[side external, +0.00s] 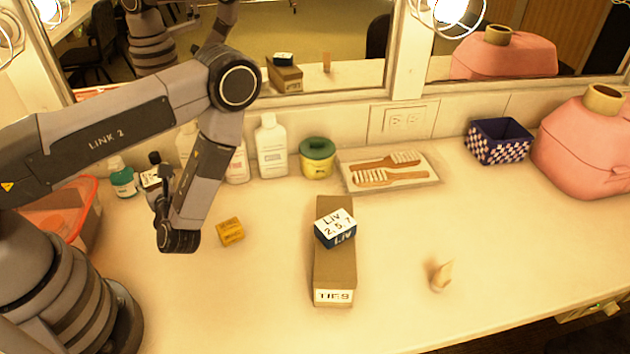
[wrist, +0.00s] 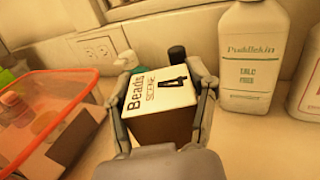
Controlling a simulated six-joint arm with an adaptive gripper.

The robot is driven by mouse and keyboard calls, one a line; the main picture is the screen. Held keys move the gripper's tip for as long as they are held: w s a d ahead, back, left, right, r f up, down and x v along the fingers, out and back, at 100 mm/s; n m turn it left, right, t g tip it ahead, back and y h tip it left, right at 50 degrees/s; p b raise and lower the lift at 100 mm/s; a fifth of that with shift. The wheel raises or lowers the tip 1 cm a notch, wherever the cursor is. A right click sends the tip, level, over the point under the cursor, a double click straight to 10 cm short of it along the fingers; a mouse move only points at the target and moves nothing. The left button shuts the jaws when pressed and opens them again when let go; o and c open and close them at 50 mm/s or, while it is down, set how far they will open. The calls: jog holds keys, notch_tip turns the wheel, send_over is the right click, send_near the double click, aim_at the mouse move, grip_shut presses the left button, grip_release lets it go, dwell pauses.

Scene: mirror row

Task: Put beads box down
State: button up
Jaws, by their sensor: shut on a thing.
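The beads box (wrist: 160,98) has a white top lettered "Beads Scene 4" and brown sides. It sits between the two fingers of my gripper (wrist: 162,88) in the wrist view, with a finger against each side. In the side external view my gripper (side external: 161,196) is at the left, near the back of the counter, and the white top of the beads box (side external: 151,178) shows partly behind it. The box's underside is hidden, so I cannot tell whether it touches the counter.
A clear orange-rimmed bin (wrist: 50,105) stands left of the box, and a talc bottle (wrist: 250,60) right. Several bottles line the mirror wall. A small yellow box (side external: 230,231) and a long brown box (side external: 334,270) bearing a blue box (side external: 335,229) stand rightward.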

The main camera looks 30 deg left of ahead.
jog(key=shift+d+f, duration=0.1)
jog(key=shift+f, duration=3.9)
jog(key=shift+f, duration=0.15)
jog(key=o, duration=1.2)
